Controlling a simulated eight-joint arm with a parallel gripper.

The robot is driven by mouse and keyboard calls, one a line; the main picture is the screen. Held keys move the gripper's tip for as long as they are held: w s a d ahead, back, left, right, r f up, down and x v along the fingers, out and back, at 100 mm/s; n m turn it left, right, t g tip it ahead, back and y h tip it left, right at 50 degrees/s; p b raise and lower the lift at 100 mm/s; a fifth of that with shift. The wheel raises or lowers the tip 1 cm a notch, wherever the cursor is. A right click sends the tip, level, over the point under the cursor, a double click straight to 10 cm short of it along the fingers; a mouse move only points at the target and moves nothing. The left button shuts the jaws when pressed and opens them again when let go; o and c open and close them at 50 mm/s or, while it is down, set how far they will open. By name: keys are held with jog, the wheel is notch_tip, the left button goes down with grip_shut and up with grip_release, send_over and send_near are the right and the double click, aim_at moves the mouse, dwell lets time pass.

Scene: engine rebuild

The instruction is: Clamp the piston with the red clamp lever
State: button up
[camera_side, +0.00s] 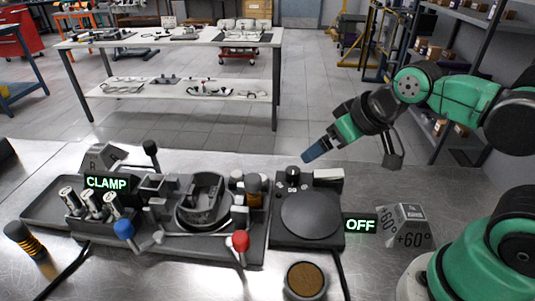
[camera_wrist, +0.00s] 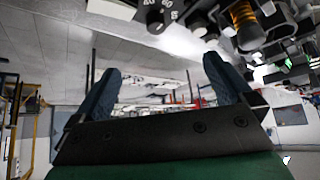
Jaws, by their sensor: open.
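The red clamp lever (camera_side: 240,241) has a red ball knob and stands at the front of the dark fixture in the side view. A round grey part (camera_side: 204,188), perhaps the piston, sits in the fixture's middle behind the lever. I cannot tell whether it is clamped. A lit green sign (camera_side: 107,183) at the fixture's left reads CLAMP. My gripper (camera_side: 314,152) is up in the air, right of and behind the fixture, well apart from the lever. In the wrist view my gripper (camera_wrist: 162,66) has its two dark fingers spread, with nothing between them.
A blue-knobbed lever (camera_side: 124,229) and a black-knobbed lever (camera_side: 150,147) rise from the fixture. A round dark plate unit (camera_side: 310,213) stands to its right, with a lit OFF sign (camera_side: 360,225). A brown-topped cup (camera_side: 305,280) is in front. The air around my gripper is clear.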

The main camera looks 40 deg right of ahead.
jog(key=shift+a, duration=0.1)
jog(key=c, duration=0.4)
jog(key=a+g, duration=0.1)
jog(key=a, duration=0.2)
jog(key=a+n+g, duration=0.1)
jog(key=a, duration=0.2)
jog(key=w+a+n+g+y, duration=0.1)
jog(key=a, duration=0.2)
jog(key=shift+a+r+g, duration=0.1)
jog(key=shift+r+g, duration=0.3)
jog(key=shift+c, duration=0.5)
jog(key=n+g, duration=0.2)
jog(key=g, duration=0.1)
send_over(240, 236)
jog(key=shift+w+d+f+h, duration=0.1)
jog(key=shift+d+f+h, duration=0.1)
jog(key=shift+f+h, duration=0.3)
jog(key=shift+a+f+n, duration=0.2)
jog(key=shift+n, duration=0.1)
jog(key=shift+f, duration=2.7)
grip_shut()
